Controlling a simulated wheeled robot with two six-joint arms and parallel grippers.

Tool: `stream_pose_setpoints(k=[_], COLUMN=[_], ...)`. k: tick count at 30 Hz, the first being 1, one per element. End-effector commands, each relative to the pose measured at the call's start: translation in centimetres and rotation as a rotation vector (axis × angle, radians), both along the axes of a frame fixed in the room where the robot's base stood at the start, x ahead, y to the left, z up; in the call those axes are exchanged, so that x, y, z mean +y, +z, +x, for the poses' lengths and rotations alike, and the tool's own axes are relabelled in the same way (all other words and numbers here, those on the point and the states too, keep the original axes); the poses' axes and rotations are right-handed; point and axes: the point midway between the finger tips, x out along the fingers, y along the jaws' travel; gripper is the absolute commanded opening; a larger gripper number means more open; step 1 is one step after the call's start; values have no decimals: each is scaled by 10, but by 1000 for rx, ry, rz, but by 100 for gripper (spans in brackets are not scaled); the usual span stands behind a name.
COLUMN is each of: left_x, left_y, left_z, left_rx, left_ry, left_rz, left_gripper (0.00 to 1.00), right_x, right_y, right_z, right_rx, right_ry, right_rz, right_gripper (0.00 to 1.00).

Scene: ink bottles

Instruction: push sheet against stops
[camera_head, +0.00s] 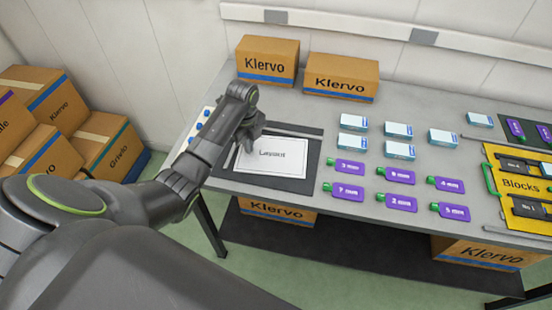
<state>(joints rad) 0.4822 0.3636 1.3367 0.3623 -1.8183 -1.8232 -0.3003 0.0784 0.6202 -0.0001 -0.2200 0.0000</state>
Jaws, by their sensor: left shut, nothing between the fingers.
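A white sheet (280,168) marked "Layout" lies on a dark mat (306,183) on the left part of the grey table. My left gripper (249,146) is shut and empty, pointing down at the far left corner of the sheet. It hides that corner and part of the left side. I cannot tell whether the fingertips touch the sheet or whether its edges meet any stop. My right gripper is not in view.
Two Klervo boxes (341,77) stand at the table's back. Small white-and-blue boxes (353,122) and purple bottles (396,175) with green caps lie right of the mat. A yellow Blocks tray (516,186) is at far right.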

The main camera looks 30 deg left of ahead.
Motion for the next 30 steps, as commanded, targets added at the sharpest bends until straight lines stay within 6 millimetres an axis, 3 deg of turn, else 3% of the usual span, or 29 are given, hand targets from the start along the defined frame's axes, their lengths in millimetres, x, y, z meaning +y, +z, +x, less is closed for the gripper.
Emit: stream_pose_setpoints(k=[30], left_x=[23], left_y=[-5], left_z=[20], left_rx=[5], left_ry=[4], left_rz=[5], left_gripper=[0], right_x=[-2], right_y=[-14], right_z=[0], right_rx=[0], right_ry=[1], right_rz=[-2], right_gripper=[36])
